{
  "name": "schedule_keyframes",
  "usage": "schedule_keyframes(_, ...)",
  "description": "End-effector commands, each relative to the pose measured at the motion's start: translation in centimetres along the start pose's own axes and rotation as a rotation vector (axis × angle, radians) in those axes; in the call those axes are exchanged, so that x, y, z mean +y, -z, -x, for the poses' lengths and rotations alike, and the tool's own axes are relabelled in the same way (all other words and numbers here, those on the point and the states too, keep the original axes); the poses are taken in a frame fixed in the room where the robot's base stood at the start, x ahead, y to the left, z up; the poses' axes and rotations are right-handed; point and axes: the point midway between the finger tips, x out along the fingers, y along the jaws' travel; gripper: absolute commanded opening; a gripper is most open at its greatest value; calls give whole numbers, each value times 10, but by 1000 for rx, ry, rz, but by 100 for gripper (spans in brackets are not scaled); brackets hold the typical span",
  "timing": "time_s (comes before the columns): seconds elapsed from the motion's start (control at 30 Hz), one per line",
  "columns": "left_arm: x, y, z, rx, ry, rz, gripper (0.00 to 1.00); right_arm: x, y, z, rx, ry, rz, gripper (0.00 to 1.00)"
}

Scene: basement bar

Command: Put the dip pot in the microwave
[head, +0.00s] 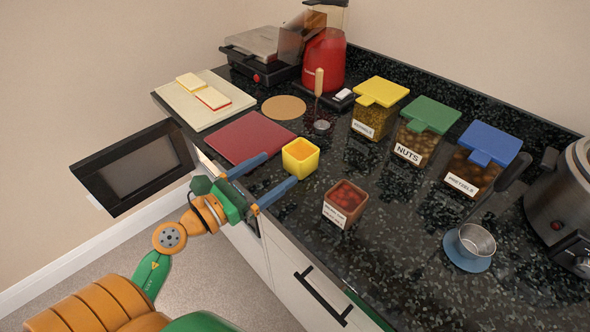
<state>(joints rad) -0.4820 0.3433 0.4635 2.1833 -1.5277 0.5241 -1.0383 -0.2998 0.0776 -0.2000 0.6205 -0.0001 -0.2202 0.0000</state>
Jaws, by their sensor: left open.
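A small square yellow pot (300,161), which looks like the dip pot, stands upright on the dark speckled counter near its front edge. My left gripper (280,168) comes in from the front with its two blue fingers spread. The fingertips reach the near sides of the yellow pot; I cannot tell whether they touch it. The microwave's dark door (138,170) hangs wide open at the left, in front of the counter. The microwave's inside is mostly hidden below the counter edge. My right gripper is not in view.
A brown pot of red food (345,204) stands right of the yellow pot. A red mat (250,137) lies behind left. Lidded jars (375,107) line the back. A metal cup (476,241) sits on a blue saucer at the right.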

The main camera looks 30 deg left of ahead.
Motion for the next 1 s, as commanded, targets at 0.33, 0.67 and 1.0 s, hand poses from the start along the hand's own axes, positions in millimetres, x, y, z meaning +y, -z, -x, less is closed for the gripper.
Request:
schedule_keyframes(0.33,-1,-6,-66,-6,-1,-1,100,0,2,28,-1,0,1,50)
schedule_keyframes(0.67,-3,-1,-115,-3,0,-5,100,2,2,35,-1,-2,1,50)
schedule_keyframes(1.0,-3,0,-114,-2,0,-5,54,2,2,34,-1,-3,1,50)
